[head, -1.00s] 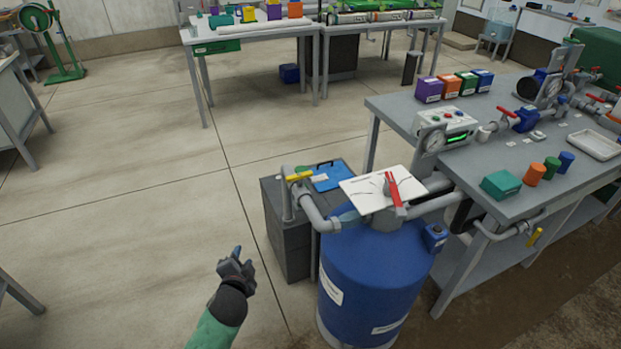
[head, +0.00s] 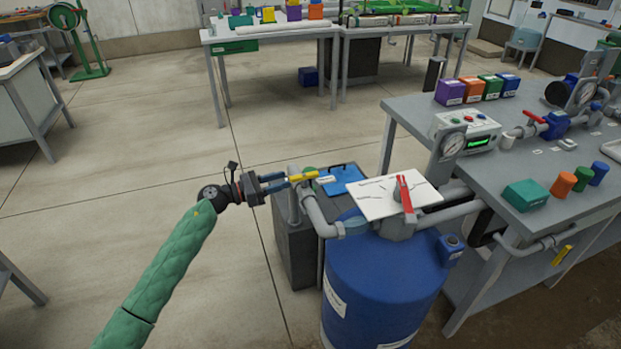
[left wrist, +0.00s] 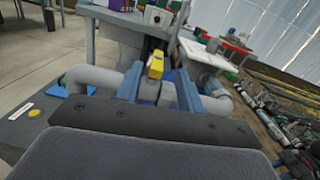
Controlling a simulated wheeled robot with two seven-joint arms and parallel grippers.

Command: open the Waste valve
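A valve with a yellow handle (head: 304,176) sits on the grey pipe at the left of the blue tank; I cannot read a label that names it Waste. My left gripper (head: 284,181) reaches it from the left, with its blue fingers spread. In the left wrist view the yellow handle (left wrist: 156,65) shows between the two fingertips (left wrist: 158,84), with gaps on both sides; I cannot tell whether either finger touches it. My right gripper is not in view.
The blue tank (head: 380,285) carries a white panel (head: 375,195) and a red-handled valve (head: 404,193). A dark cabinet (head: 297,250) with a blue clipboard (head: 342,178) stands behind the pipe (head: 318,214).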

